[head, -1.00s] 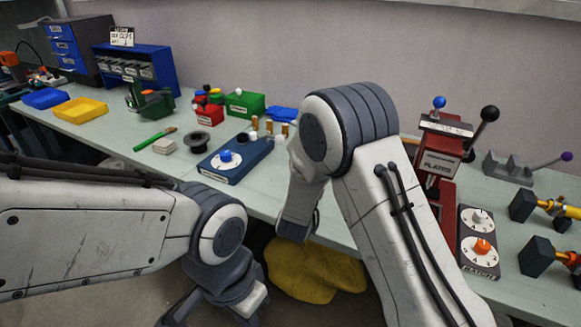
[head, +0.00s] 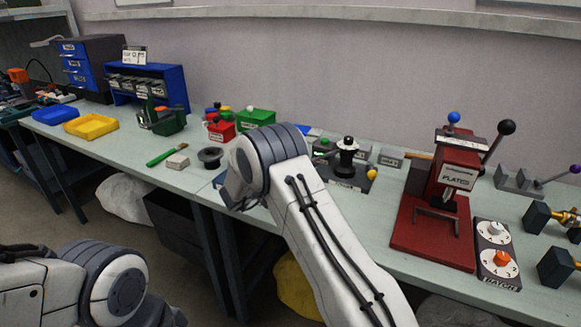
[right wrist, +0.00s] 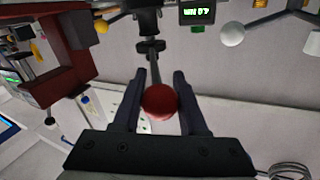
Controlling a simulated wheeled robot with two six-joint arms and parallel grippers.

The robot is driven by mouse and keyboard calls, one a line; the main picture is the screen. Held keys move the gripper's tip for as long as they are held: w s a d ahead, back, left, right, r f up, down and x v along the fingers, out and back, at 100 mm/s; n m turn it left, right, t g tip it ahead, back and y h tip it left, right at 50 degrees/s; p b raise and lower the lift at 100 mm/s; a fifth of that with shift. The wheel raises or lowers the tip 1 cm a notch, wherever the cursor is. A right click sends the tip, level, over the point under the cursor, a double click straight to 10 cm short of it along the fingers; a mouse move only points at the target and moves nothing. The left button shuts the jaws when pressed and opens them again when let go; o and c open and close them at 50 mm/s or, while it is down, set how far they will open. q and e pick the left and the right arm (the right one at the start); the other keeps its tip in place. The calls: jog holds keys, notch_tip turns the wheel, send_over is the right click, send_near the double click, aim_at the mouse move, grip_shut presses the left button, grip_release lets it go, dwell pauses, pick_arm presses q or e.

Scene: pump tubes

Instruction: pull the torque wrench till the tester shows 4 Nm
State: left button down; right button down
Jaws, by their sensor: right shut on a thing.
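In the head view, a red press (head: 440,205) and a dial box (head: 497,252) stand on the right of the bench (head: 180,178). A black device with a knob (head: 347,158) stands behind my right arm. Blue (head: 55,115) and yellow trays (head: 91,126) lie at left.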

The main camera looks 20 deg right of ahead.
jog(key=shift+w+r, duration=0.15)
jog(key=shift+c, duration=2.3)
grip_release()
jog(key=shift+a, duration=0.1)
jog(key=b+v, duration=0.1)
jog(key=v, duration=0.9)
jog(key=shift+a, duration=0.2)
